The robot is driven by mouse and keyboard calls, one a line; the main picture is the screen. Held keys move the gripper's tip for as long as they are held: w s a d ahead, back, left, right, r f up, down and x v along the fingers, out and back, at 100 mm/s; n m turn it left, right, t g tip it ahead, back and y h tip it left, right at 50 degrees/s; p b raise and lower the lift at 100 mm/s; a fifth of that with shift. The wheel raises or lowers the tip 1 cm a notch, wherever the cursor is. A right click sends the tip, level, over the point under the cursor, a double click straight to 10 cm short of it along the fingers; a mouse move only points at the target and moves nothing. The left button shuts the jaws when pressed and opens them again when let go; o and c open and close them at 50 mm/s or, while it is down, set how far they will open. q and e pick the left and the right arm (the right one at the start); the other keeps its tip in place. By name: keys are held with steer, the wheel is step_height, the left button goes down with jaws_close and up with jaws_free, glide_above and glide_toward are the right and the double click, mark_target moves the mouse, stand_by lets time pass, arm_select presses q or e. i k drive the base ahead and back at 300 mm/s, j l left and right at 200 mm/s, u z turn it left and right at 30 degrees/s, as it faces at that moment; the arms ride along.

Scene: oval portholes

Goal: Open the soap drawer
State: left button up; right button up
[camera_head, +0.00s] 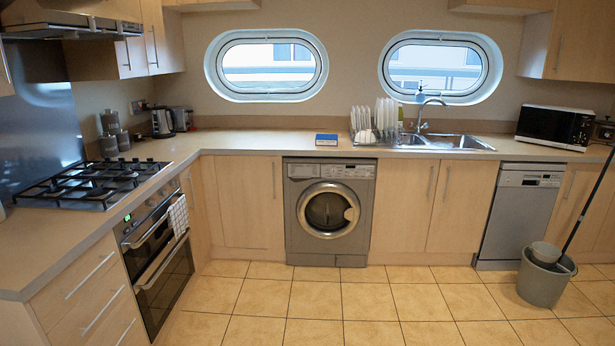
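A silver-grey washing machine (329,212) stands under the counter in the middle of the back wall. Its round door (328,209) looks shut. The soap drawer (303,171) is at the upper left of the machine's front panel and looks closed, flush with the panel. The control panel continues to its right. Neither of my grippers shows in the head view.
Tiled floor (330,300) is clear in front of the machine. A grey mop bucket (545,275) stands at the right, before the dishwasher (520,215). An oven (158,255) and drawers (90,295) line the left. A blue box (326,140) lies on the counter.

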mark_target(295, 170)
steer(key=i+l, duration=0.1)
steer(key=i, duration=1.4)
